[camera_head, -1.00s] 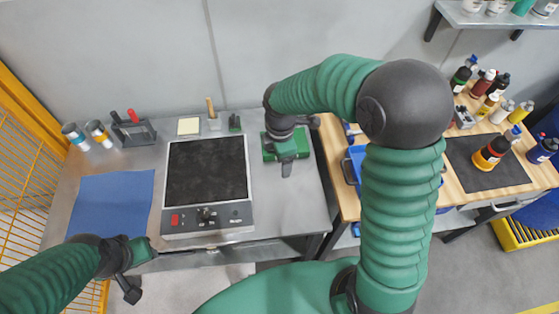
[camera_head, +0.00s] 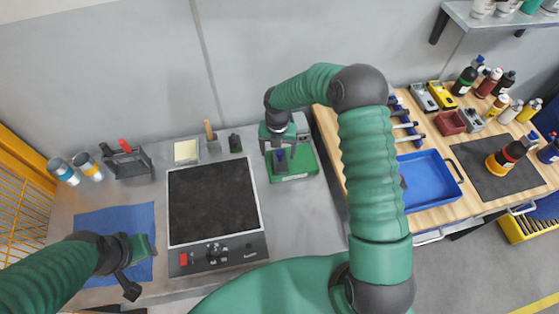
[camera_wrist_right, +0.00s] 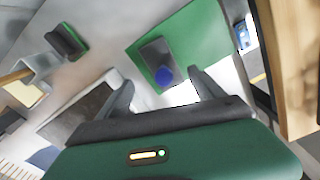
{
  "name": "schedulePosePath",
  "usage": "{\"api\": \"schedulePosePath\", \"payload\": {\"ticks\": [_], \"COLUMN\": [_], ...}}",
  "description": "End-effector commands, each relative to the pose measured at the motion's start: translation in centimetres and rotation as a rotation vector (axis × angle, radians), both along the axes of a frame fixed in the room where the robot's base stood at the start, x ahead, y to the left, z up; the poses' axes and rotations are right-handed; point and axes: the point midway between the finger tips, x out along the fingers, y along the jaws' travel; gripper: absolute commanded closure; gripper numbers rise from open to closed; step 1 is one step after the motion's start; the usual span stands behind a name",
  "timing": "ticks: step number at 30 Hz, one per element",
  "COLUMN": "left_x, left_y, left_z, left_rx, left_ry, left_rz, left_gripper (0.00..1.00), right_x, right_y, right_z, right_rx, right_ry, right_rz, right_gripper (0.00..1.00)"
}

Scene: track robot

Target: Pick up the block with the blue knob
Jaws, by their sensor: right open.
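The block with the blue knob (camera_wrist_right: 158,58) is dark grey and lies on a green board (camera_wrist_right: 197,33) in the right wrist view. In the head view the block (camera_head: 280,161) is partly hidden by my right gripper (camera_head: 280,149) over the green board (camera_head: 305,168). My right gripper (camera_wrist_right: 160,84) is open, its two fingers apart, with the blue knob showing between and just beyond the fingertips. I cannot tell the height gap to the block. My left gripper (camera_head: 134,272) is over the blue mat (camera_head: 118,219) at the left; its finger opening is unclear.
A black-topped hot plate (camera_head: 213,200) stands left of the green board. A dark block (camera_head: 235,143) and a wooden-handled tool (camera_head: 211,136) stand behind it. A blue tray (camera_head: 428,181) and several bottles are on the wooden bench at right. Bare grey table lies before the green board.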

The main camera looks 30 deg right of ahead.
Motion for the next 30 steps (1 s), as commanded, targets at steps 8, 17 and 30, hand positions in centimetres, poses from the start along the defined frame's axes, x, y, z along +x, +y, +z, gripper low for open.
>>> {"api": "schedulePosePath", "payload": {"ticks": [8, 17, 30], "left_x": [0.0, 0.0, 0.0], "left_y": [0.0, 0.0, 0.0], "left_z": [0.9, 0.8, 0.8], "left_rx": [0.000, 0.000, 0.000], "left_ry": [0.000, 0.000, 0.000], "left_rz": [0.000, 0.000, 0.000], "left_gripper": [0.64, 0.64, 0.64], "right_x": [-0.1, -0.1, -0.1], "right_y": [-0.6, -0.6, -0.6], "right_z": [-4.5, -4.9, -4.9], "right_rx": [-0.001, -0.001, -0.001], "right_ry": [0.003, 0.000, 0.001], "right_rz": [0.000, 0.000, -0.001], "right_gripper": [0.23, 0.29, 0.87]}}
